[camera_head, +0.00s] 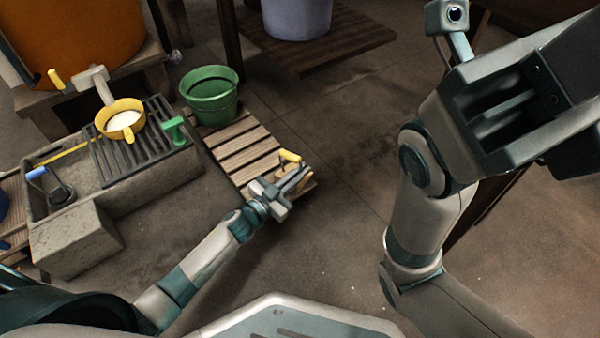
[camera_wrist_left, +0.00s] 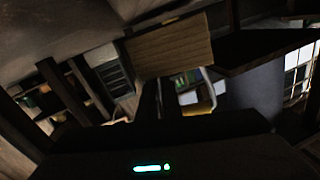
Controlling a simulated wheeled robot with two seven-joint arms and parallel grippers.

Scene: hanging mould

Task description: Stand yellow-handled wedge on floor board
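The yellow-handled wedge (camera_head: 290,156) is at the right end of the slatted wooden floor board (camera_head: 233,164). Its yellow handle shows just beyond my left gripper (camera_head: 297,180), and the rest is mostly hidden by the fingers. My left gripper is low over that end of the board, around or right beside the wedge. I cannot tell whether the fingers grip it, or whether it touches the board.
A green bucket (camera_head: 211,97) stands at the board's far left end. A stone trough (camera_head: 150,172) with a dark grate, a yellow pan (camera_head: 119,117) and a green-handled tool (camera_head: 174,129) lies left. A pale tub (camera_head: 297,18) stands behind. The floor right of the board is clear.

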